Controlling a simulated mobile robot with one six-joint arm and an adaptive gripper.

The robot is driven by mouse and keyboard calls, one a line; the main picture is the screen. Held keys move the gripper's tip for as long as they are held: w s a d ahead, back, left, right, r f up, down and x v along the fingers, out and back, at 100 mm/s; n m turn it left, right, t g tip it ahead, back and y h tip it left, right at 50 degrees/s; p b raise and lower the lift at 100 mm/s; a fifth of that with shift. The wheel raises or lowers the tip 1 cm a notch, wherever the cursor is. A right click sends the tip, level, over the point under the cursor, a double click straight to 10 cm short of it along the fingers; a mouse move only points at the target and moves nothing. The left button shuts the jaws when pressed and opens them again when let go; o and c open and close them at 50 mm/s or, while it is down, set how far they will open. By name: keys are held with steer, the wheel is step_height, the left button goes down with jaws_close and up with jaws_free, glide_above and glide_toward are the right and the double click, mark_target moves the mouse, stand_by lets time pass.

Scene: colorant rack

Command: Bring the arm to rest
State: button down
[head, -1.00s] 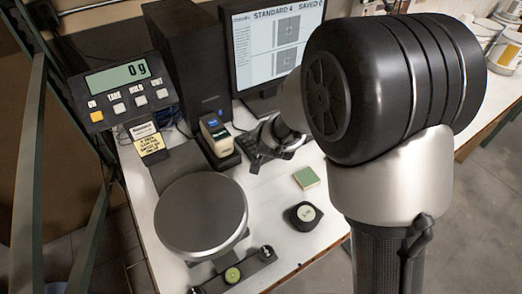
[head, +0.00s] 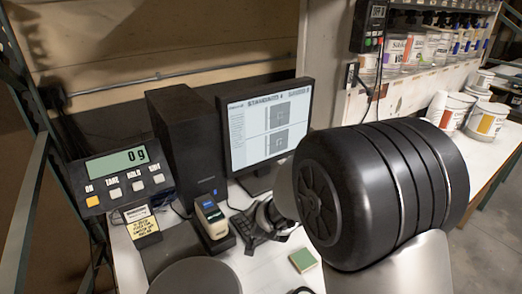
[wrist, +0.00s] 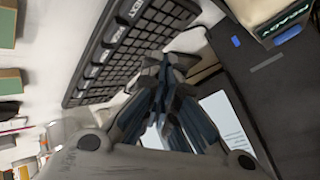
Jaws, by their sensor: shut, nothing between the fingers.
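My gripper (head: 268,216) hangs over the white bench, just right of a small docked device (head: 211,219) and in front of the monitor (head: 268,120). In the wrist view its fingers (wrist: 168,66) are together with nothing between them. They point toward the black keyboard (wrist: 128,48) and its edge; I cannot tell the exact height above the bench. My large black arm joint hides much of the bench on the right.
A scale display reading 0 g (head: 128,175) stands at left, with a scale pan (head: 195,277) in front. A black computer tower (head: 182,140) is behind. A green block (head: 303,260) lies near the arm. Paint containers (head: 486,122) stand at right.

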steer(key=s+d+r+n+g, duration=0.2)
steer(key=s+d+r+n, duration=0.35)
steer(key=s+r, duration=0.8)
steer(key=s+d+g, duration=0.1)
steer(key=s+d, duration=0.4)
steer(key=s, duration=0.5)
steer(key=s+d+r+n+g+h, duration=0.1)
steer(key=s+d, duration=0.4)
steer(key=s, duration=0.5)
steer(key=shift+s+d+r+h, duration=0.15)
steer(key=shift+s+r+h, duration=0.05)
steer(key=shift+h, duration=0.1)
